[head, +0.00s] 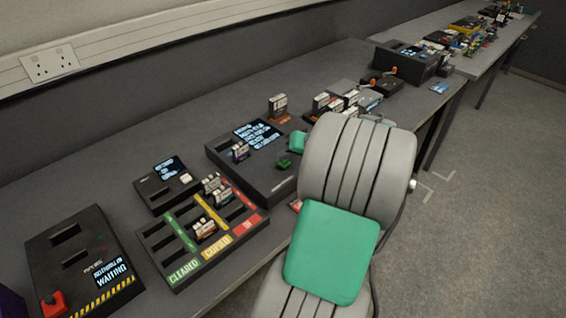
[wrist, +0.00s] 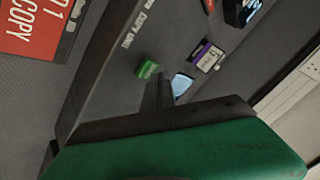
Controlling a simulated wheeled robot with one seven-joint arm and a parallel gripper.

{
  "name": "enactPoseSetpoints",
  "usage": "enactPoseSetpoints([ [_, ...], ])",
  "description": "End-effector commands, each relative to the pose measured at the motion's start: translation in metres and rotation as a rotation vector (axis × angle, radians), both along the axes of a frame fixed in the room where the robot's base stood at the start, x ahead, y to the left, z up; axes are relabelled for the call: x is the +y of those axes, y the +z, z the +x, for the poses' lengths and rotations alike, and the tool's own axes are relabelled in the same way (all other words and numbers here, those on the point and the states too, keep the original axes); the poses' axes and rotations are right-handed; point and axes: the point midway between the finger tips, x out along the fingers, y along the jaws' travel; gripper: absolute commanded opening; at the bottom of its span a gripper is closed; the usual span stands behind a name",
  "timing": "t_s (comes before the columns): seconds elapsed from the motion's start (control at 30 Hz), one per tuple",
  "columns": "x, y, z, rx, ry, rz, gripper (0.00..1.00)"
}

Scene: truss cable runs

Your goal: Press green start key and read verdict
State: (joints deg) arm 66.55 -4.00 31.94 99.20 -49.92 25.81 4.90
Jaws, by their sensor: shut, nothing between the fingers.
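The green start key (head: 284,162) is a small block on top of a dark console (head: 225,158) in the middle of the bench. It also shows in the wrist view (wrist: 147,69), just left of the fingertips. My gripper (wrist: 160,84) is shut and empty, pointing at the console top beside the key; I cannot tell whether it touches anything. In the head view my arm covers the console's right side. The console's screen (head: 257,132) is lit with several lines of pale text, too small to read. In the wrist view only a pale-blue piece of it (wrist: 182,84) shows.
A cartridge (head: 240,151) stands in the console. A striped box (head: 62,245) with a red knob stands at left. More devices (head: 410,60) line the bench. Floor is clear at right.

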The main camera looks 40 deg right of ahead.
Motion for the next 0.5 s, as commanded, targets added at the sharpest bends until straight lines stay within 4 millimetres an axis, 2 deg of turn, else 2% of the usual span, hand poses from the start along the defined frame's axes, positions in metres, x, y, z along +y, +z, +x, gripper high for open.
enactPoseSetpoints([
  [0.5,-0.0001,-0.0044,0.0000,0.000,0.000,0.000,0.00],
])
